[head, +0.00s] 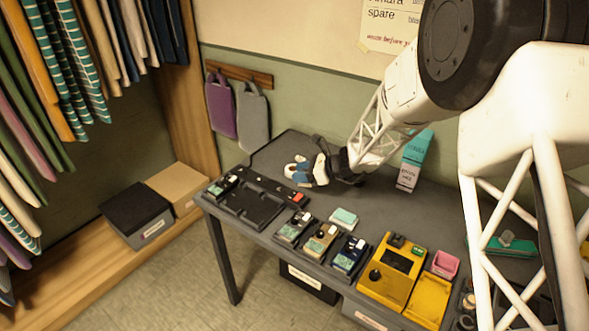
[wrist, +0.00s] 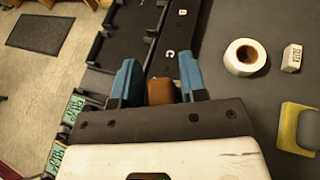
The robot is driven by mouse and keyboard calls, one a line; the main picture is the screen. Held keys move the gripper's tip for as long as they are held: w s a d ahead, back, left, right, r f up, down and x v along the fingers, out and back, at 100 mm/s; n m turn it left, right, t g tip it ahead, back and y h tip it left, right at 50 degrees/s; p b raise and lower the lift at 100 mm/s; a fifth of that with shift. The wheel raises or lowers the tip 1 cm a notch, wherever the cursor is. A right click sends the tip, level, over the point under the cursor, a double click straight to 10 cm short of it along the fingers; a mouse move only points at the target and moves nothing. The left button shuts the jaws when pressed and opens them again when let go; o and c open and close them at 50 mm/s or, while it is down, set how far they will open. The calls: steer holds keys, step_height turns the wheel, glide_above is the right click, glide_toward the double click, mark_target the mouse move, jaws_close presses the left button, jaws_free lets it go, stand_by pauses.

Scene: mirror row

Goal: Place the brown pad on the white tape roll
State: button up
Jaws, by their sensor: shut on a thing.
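The brown pad (wrist: 160,91) is between the two blue fingers of my gripper (wrist: 158,84) in the wrist view. My gripper is shut on it, with a finger against each side. The white tape roll (wrist: 232,64) lies flat on the dark table, its hole facing up, to the right of the gripper in the wrist view and apart from the pad. In the head view my gripper (head: 300,170) is over the back part of the table.
A small white labelled block (wrist: 291,58) and a yellow-and-grey sponge (wrist: 297,128) lie near the roll. A black tray (head: 250,204) with lettered slots is at the table's left end. Several devices, including a yellow one (head: 388,290), line the front edge.

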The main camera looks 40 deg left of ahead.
steer(key=shift+s+a+f, duration=0.1)
steer(key=shift+s, duration=0.6)
steer(key=shift+g, duration=0.3)
glide_above(289, 168)
steer(key=shift+f, duration=0.75)
steer(key=shift+f, duration=1.75)
steer(key=shift+f, duration=0.1)
steer(key=o, duration=0.9)
